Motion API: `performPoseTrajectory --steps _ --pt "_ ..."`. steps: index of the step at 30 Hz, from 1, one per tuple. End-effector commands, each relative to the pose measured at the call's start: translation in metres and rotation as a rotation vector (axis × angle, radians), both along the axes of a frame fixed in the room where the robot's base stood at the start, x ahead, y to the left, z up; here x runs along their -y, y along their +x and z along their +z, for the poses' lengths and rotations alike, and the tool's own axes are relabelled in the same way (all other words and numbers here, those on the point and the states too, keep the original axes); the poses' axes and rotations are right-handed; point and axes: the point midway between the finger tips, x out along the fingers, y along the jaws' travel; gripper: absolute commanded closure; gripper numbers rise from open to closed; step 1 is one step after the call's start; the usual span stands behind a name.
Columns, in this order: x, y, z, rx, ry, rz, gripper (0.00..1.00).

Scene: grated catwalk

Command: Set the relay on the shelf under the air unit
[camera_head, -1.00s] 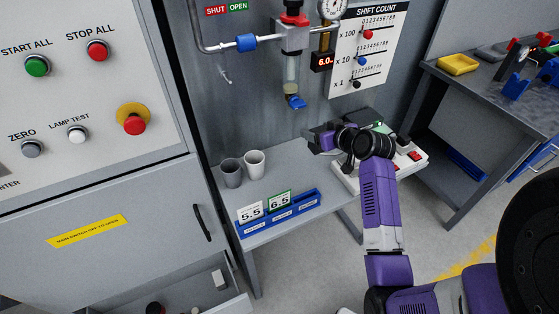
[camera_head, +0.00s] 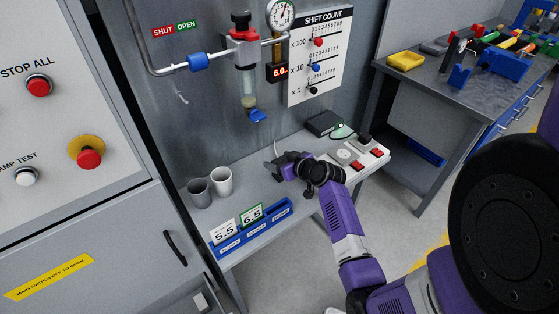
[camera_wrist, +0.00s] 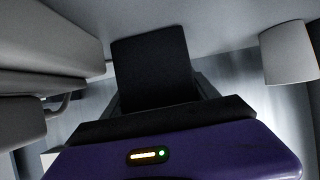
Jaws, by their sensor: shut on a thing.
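My gripper (camera_head: 280,166) is over the shelf (camera_head: 259,178) under the air unit, right of the cups and left of the socket strip. In the wrist view a black block (camera_wrist: 150,66), apparently the relay, is in the shut gripper. The held relay is hard to tell from the dark gripper in the head view. I cannot tell whether it touches the shelf. The air unit (camera_head: 244,62), with a red knob, clear bowl and gauge, hangs on the wall above.
Two cups (camera_head: 222,182) and a blue card rack (camera_head: 254,228) are on the shelf. A black box (camera_head: 323,124) and a white socket strip (camera_head: 344,156) with red switches are at right. A workbench (camera_head: 430,85) with tools stands farther right.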

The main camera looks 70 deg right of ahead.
Motion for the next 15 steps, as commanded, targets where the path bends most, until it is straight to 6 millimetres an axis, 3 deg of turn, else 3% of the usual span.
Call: performPoseTrajectory --steps 8,9,11,15 --pt "0.0004 0.0001 -0.0035 0.001 -0.001 -0.001 0.83" --pt "0.0002 -0.0002 -0.0022 0.0 0.0 0.0 0.24" --pt "0.0002 -0.0002 -0.0021 0.0 0.0 0.0 0.12" --pt "0.0002 -0.0001 -0.0021 0.0 0.0 0.0 0.1"
